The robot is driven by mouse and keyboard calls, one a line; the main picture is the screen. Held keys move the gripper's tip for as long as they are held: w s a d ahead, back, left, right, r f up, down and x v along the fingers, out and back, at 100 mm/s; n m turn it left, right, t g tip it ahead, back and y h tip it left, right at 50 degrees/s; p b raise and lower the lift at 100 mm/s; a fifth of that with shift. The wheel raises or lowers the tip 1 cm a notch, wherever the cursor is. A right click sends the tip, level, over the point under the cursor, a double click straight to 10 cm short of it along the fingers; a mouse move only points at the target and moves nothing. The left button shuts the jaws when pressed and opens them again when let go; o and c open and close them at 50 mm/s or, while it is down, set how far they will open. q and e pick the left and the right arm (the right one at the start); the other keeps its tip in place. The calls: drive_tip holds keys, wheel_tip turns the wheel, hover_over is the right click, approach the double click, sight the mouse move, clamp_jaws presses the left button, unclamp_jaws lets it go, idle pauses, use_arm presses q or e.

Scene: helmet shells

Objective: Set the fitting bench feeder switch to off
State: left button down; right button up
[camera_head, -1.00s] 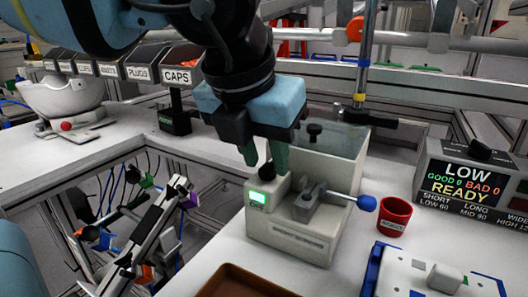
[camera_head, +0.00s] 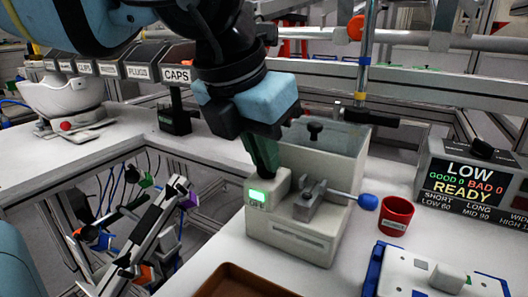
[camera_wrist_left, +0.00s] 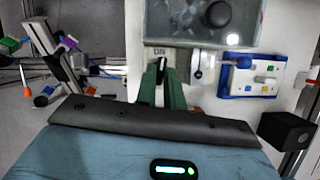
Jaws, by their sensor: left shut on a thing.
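The feeder (camera_head: 290,235) is a pale grey box on the white bench, with a clear-topped bin behind and a lever with a blue knob (camera_head: 367,202). A lit green lamp (camera_head: 257,195) is on its front left corner, with a small OFF label (camera_head: 256,206) below. My left gripper (camera_head: 266,172) points down at the block behind the lamp, its green fingers shut. In the left wrist view, the fingers (camera_wrist_left: 161,84) close on a small dark switch lever (camera_wrist_left: 160,68), beside an ON label (camera_wrist_left: 156,50). The fingers mostly hide the switch, so its position is unclear.
A red cup (camera_head: 395,216) stands right of the feeder, near the blue knob. A blue-and-white fixture (camera_head: 425,275) and a brown tray (camera_head: 240,283) are at the front. A display box (camera_head: 465,185) reading LOW, READY stands at the right. Labelled bins (camera_head: 172,64) are behind left.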

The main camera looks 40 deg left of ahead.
use_arm(q)
drive_tip(key=m+h, duration=0.1)
drive_tip(key=m, duration=0.1)
drive_tip(key=shift+a+m, duration=0.15)
drive_tip(key=shift+m, duration=0.25)
drive_tip(key=m+h, duration=0.1)
drive_tip(key=m, duration=0.3)
drive_tip(key=shift+w+a+g+h+p, duration=0.1)
drive_tip(key=shift+a+g+h+p, duration=0.1)
drive_tip(key=shift+g+h+p, duration=0.2)
drive_tip(key=shift+r+m+h+p, duration=0.1)
drive_tip(key=shift+m+h+p, duration=0.2)
drive_tip(key=shift+m, duration=0.8)
drive_tip(key=m, duration=0.1)
drive_tip(key=m+g+p, duration=0.1)
drive_tip(key=shift+w+a+m+h, duration=0.15)
drive_tip(key=shift+m+h, duration=0.15)
drive_tip(key=m+g+p, duration=0.1)
drive_tip(key=m, duration=0.1)
drive_tip(key=shift+w+m, duration=0.1)
drive_tip(key=shift+m, duration=0.3)
drive_tip(key=shift+w+a+m+g, duration=0.1)
drive_tip(key=shift+m+g, duration=0.2)
drive_tip(key=shift+m, duration=0.3)
drive_tip(key=shift+h, duration=0.3)
